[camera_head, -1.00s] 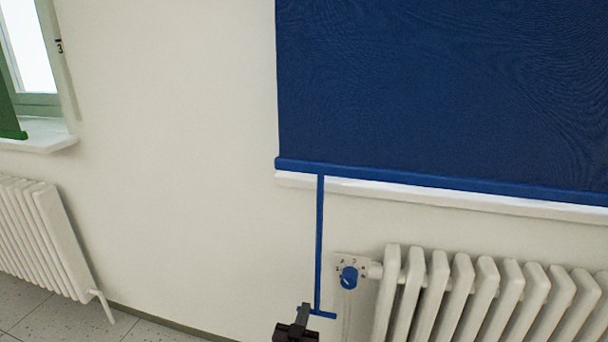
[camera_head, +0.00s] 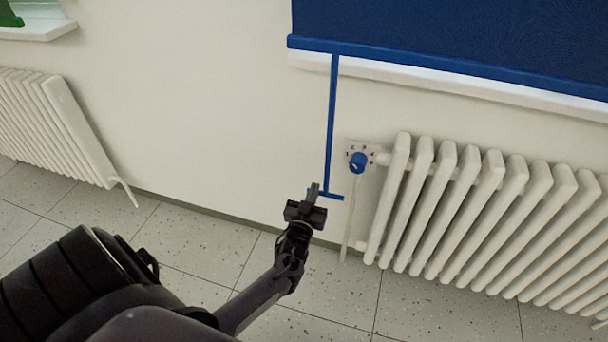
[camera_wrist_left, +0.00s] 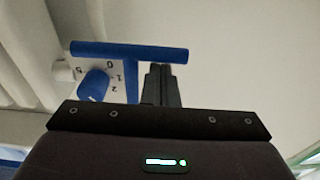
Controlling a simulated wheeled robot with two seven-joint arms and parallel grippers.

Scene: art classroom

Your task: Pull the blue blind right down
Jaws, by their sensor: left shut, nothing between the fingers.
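The blue blind (camera_head: 450,35) hangs at the upper right, its blue bottom bar (camera_head: 430,62) just above a white sill. A thin blue pull rod (camera_head: 331,120) hangs from the bar and ends in a short crossbar (camera_head: 335,197). My left gripper (camera_head: 314,190) is shut and empty, with its fingertips close beside the left end of the crossbar. In the left wrist view the crossbar (camera_wrist_left: 120,50) spans just beyond the shut fingers (camera_wrist_left: 160,84); I cannot tell whether they touch it. My right gripper is not in view.
A white radiator (camera_head: 480,205) stands right of the rod, with a blue valve knob (camera_head: 357,162) close to the rod. Another radiator (camera_head: 50,125) and a sill (camera_head: 35,29) are at the left. The wall between and the tiled floor (camera_head: 190,240) are clear.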

